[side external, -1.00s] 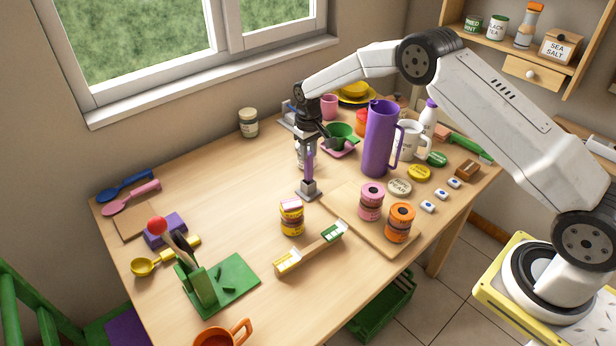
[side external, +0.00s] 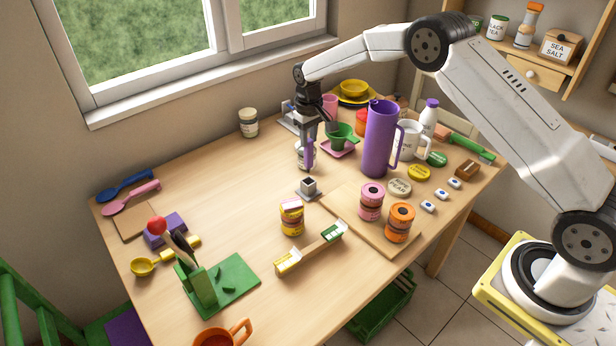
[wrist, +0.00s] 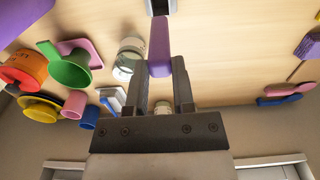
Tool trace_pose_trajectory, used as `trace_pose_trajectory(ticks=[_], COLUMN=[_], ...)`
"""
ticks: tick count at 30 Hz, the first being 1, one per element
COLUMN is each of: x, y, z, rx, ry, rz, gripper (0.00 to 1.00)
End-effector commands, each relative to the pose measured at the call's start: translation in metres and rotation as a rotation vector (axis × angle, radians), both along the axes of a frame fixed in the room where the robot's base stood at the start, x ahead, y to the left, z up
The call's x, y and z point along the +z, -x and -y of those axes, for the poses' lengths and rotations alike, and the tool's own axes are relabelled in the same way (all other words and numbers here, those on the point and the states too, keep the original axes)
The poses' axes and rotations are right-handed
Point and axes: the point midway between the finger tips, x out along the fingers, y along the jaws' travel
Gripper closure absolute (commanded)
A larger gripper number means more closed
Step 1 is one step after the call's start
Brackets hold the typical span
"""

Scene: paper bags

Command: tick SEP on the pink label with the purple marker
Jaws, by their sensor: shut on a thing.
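My gripper (side external: 308,142) is shut on the purple marker (side external: 309,153), which hangs upright, tip down, above the table. In the wrist view the marker (wrist: 160,44) shows between the two fingers of my gripper (wrist: 161,75). A small grey holder (side external: 309,188) stands empty on the table below and in front of it.
A tall purple pitcher (side external: 380,140) stands to the right of my gripper. A pink jar (side external: 371,203) and an orange jar (side external: 399,222) stand on a wooden board (side external: 345,205).

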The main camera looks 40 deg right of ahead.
Motion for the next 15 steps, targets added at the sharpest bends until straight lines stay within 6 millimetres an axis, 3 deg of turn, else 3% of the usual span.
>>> trace_pose_trajectory(ticks=[8, 15], x=[0.001, 0.016], y=[0.0, 0.007], z=[-0.002, -0.026], rx=[0.001, 0.004], ry=[0.0, 0.0], rz=[0.0, 0.002], gripper=[1.0, 1.0])
